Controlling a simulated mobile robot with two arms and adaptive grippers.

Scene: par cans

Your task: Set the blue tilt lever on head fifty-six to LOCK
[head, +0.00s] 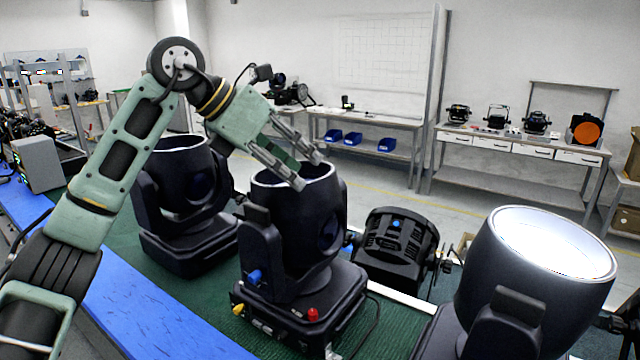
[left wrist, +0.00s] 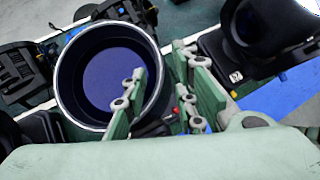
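Three dark moving heads stand in a row on the green mat; I can read no number on any. The middle moving head (head: 290,225) has a blue lever (head: 254,277) low on its near side, with red and yellow knobs on its base. I cannot read a LOCK mark. My left gripper (head: 310,170) is over the open top of the middle head, apart from the blue lever. In the left wrist view, its two fingers (left wrist: 160,100) are spread with nothing between them, in front of a round barrel (left wrist: 105,80). My right gripper is not in view.
Another moving head (head: 185,200) stands at left and one with a bright lens (head: 530,265) at right. A black flat par can (head: 395,250) lies behind the middle head. A blue strip (head: 150,310) runs along the near edge. Back benches (head: 520,140) hold lamps.

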